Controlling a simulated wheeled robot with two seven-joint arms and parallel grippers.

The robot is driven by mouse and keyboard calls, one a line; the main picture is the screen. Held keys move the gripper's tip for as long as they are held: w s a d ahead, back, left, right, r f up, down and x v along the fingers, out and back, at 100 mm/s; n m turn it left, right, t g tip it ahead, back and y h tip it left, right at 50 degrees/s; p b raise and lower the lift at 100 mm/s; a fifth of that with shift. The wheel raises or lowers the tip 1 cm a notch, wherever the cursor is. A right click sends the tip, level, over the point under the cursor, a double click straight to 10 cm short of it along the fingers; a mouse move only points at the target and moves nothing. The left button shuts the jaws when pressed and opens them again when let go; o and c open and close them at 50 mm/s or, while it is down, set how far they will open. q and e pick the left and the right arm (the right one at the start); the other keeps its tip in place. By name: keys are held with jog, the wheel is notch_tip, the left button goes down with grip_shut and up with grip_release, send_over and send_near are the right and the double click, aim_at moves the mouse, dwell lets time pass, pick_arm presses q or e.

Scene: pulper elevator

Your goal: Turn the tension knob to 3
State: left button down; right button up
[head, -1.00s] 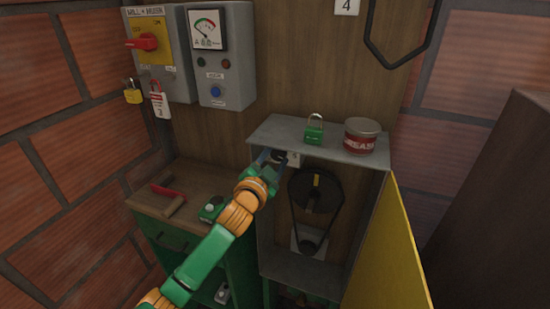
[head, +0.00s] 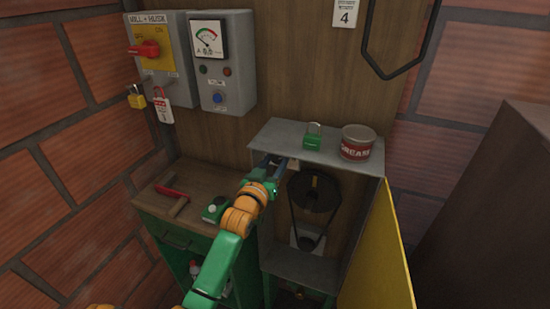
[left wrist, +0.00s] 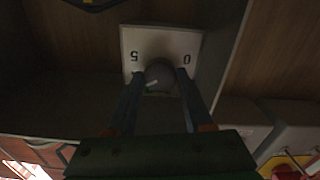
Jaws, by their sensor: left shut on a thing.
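The tension knob (left wrist: 160,74) is a grey round knob on a white plate (left wrist: 189,42) in the left wrist view. The plate's figures appear upside down, with 5 at left and 0 at right; other figures cannot be made out. A pale mark shows on the knob's near side. My left gripper (left wrist: 159,84) is shut on the knob, one finger on each side. In the head view my left gripper (head: 272,162) reaches into the upper left of the open grey cabinet (head: 275,133), hiding the knob. My right gripper is not in view.
A black belt and pulley (head: 314,192) are inside, right of my gripper. The yellow door (head: 383,255) is open at right. A wooden bench (head: 200,176) stands at left.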

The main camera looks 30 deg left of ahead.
pick_arm(q)
jog(key=n+p, duration=0.1)
jog(key=n, duration=0.2)
jog(key=shift+r+n, duration=0.1)
jog(key=shift+n, duration=0.2)
jog(key=shift+n+p, duration=0.75)
jog(key=shift+n, duration=0.85)
jog(key=shift+c, duration=1.5)
grip_release()
jog(key=v, duration=0.7)
jog(key=shift+b, duration=0.45)
